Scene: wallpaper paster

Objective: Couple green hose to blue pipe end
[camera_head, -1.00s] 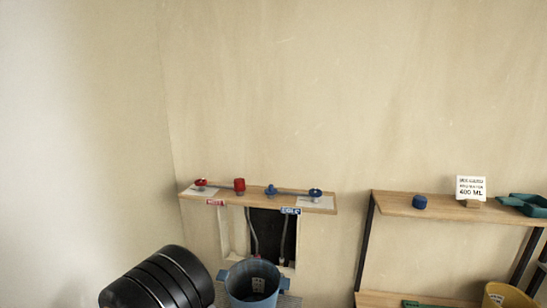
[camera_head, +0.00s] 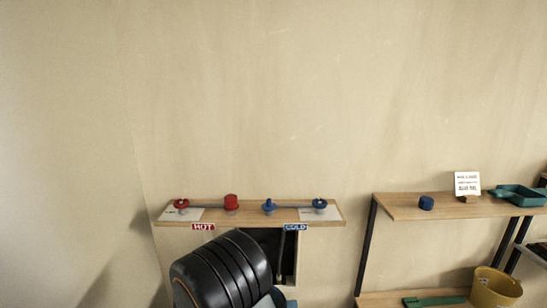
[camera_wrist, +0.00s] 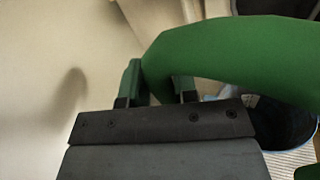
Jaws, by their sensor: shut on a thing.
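The thick green hose (camera_wrist: 230,50) curves across the upper right of the wrist view. My gripper (camera_wrist: 158,82) is shut on it; the far ends of the fingers are partly hidden by the hose. On the wooden ledge, a blue pipe fitting (camera_head: 269,207) stands left of a blue valve (camera_head: 319,203), with a thin pipe between them above the COLD sign (camera_head: 296,227). Neither shows clearly in the wrist view, so I cannot see the hose touching either. The gripper and hose are not visible in the head view.
Red fittings (camera_head: 231,202) stand on the ledge's left half by the HOT sign (camera_head: 203,226). My black arm link covers part of the wall opening below. A bucket (camera_wrist: 270,125) stands below on a striped mat (camera_wrist: 287,162). A shelf (camera_head: 400,207) stands to the right.

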